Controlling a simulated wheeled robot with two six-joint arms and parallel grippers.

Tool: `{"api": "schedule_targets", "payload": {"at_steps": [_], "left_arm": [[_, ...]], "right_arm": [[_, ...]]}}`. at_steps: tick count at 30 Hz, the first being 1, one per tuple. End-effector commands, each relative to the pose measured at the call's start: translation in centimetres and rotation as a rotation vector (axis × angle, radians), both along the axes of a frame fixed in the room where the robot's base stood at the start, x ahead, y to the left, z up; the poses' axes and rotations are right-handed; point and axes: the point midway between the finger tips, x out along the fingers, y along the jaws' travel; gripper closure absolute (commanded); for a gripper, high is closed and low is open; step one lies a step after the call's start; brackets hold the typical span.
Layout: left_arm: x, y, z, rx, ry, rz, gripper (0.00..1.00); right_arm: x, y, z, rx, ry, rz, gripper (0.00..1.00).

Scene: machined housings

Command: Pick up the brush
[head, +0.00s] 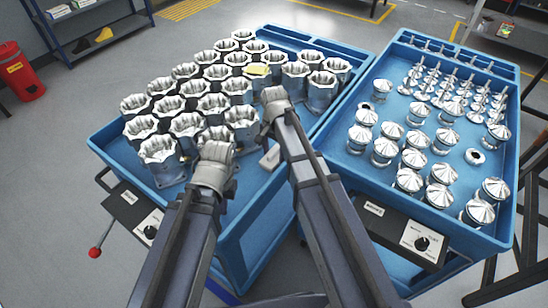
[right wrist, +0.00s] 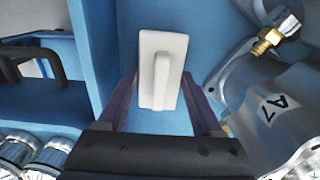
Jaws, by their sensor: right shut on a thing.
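The brush is a small white block with a raised grip (right wrist: 162,75). In the right wrist view it sits between the two fingers of my right gripper (right wrist: 160,88), which is shut on it, over the blue tray floor. In the head view the white brush (head: 270,157) shows just left of my right forearm, partly covered by it. My right gripper's fingers are hidden there by the arm. My left gripper (head: 214,158) is by the front row of housings, and its fingertips are hidden.
The right cart (head: 345,150) holds several cone-topped metal parts.

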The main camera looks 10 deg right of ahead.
Motion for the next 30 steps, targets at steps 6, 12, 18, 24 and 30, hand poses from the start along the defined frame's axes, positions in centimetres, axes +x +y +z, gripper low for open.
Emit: {"api": "schedule_targets", "payload": {"at_steps": [6, 12, 18, 24, 30], "left_arm": [[0.0, 0.0, 0.0, 0.0, 0.0, 0.0, 1.0], [0.0, 0.0, 0.0, 0.0, 0.0, 0.0, 1.0], [0.0, 0.0, 0.2, 0.0, 0.0, 0.0, 1.0], [0.0, 0.0, 1.6, 0.0, 0.0, 0.0, 1.0], [0.0, 0.0, 4.3, 0.0, 0.0, 0.0, 1.0]], "right_arm": [[0.0, 0.0, 0.0, 0.0, 0.0, 0.0, 0.82], [0.0, 0.0, 0.0, 0.0, 0.0, 0.0, 0.92], [0.0, 0.0, 0.2, 0.0, 0.0, 0.0, 0.92], [0.0, 0.0, 1.6, 0.0, 0.0, 0.0, 0.92], [0.0, 0.0, 4.3, 0.0, 0.0, 0.0, 0.92]]}}
